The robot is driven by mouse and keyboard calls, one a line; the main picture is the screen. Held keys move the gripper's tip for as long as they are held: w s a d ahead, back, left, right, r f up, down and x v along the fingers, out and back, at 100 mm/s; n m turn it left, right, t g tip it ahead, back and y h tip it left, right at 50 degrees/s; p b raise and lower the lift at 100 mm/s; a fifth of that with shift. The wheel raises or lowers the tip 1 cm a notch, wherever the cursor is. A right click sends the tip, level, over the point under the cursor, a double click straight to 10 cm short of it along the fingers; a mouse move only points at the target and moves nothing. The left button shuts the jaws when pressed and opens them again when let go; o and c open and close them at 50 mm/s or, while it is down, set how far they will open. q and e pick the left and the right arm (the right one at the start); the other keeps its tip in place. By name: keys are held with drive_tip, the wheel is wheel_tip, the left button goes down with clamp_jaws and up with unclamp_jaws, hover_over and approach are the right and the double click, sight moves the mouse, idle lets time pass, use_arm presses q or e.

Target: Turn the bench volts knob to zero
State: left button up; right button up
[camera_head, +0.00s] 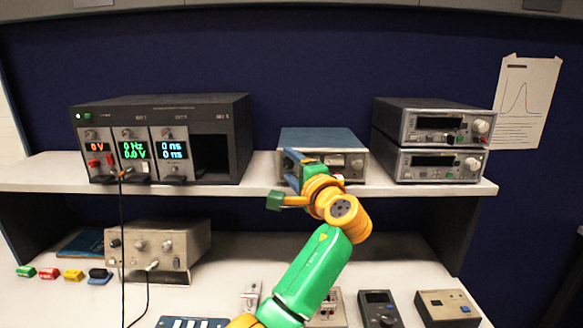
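My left gripper (291,178) is in front of the left part of a blue-topped instrument (318,139) on the shelf. The gripper and wrist hide much of that instrument's front, and I cannot tell whether its fingers touch anything or how far apart they are. A dial and small controls (357,163) show at its right side. No label reading bench volts is legible. A dark rack (215,110) at the left has a module with an orange "0V" readout (95,146) and a small knob (91,133) above it. My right gripper is not in view.
Two stacked grey instruments (430,143) stand on the shelf (235,184) at right. A beige box (158,250) with knobs stands on the lower bench. Handheld meters (380,307) lie at the front. A black cable (122,235) hangs from the rack.

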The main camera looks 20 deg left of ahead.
use_arm(q)
drive_tip(key=shift+s+d+f+b, duration=0.15)
drive_tip(key=shift+b, duration=0.15)
drive_tip(key=b+v, duration=0.3)
drive_tip(key=v, duration=0.3)
drive_tip(key=shift+s+d, duration=0.2)
drive_tip(key=shift+s, duration=0.05)
drive_tip(key=shift+r, duration=0.25)
